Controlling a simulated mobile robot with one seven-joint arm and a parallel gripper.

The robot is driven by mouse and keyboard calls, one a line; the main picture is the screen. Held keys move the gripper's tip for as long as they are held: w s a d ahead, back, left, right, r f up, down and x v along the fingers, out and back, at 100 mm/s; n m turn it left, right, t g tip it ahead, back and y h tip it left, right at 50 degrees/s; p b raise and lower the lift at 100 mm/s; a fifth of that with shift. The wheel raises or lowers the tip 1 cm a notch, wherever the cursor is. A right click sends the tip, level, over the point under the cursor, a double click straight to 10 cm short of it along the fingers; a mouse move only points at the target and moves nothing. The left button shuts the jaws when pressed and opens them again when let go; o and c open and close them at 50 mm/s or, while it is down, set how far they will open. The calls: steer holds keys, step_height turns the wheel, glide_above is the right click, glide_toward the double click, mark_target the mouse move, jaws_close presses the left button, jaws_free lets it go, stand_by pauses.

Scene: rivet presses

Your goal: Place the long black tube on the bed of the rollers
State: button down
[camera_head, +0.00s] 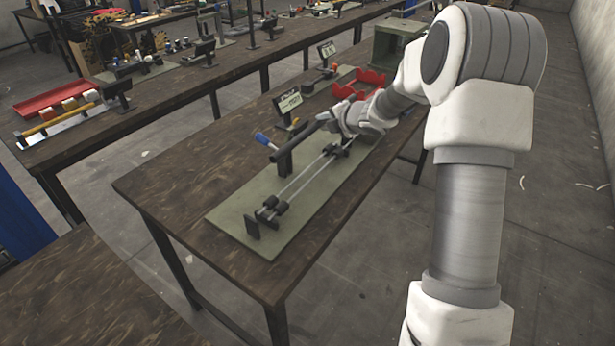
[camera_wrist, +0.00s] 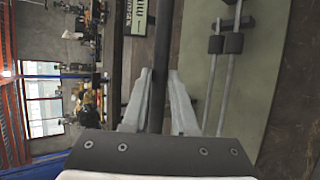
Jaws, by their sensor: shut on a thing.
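My gripper (camera_head: 338,122) is shut on the long black tube (camera_head: 302,143), near the tube's far end. In the wrist view the tube (camera_wrist: 162,45) runs up between the two fingers (camera_wrist: 160,105) and out of the top of the picture. In the head view the tube slants down-left, above the left side of the roller bed. The bed has black rollers (camera_head: 272,206) at the near end and more rollers (camera_head: 336,151) at the far end, joined by two pale rods (camera_head: 305,180). In the wrist view, rollers (camera_wrist: 233,43) lie to the right of the tube, clear of it.
The bed stands on a green plate (camera_head: 228,214) on a dark wooden table (camera_head: 170,187). A post with a blue handle (camera_head: 265,140) and a small display (camera_head: 288,101) stand left of the bed. Red holders (camera_head: 365,82) are farther back. The near-left tabletop is bare.

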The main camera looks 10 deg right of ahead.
steer(key=shift+s+a+f+b, duration=0.75)
steer(key=shift+s+f+b, duration=0.35)
steer(key=shift+f+b, duration=0.75)
steer(key=shift+s+a+f+b, duration=0.8)
steer(key=shift+s+f+b, duration=0.25)
steer(key=shift+f+b, duration=0.7)
steer(key=shift+s+a+f+b, duration=0.75)
steer(key=shift+s+f+b, duration=0.35)
steer(key=shift+f+b, duration=0.75)
steer(key=shift+r, duration=0.1)
steer(key=c, duration=0.7)
jaws_free()
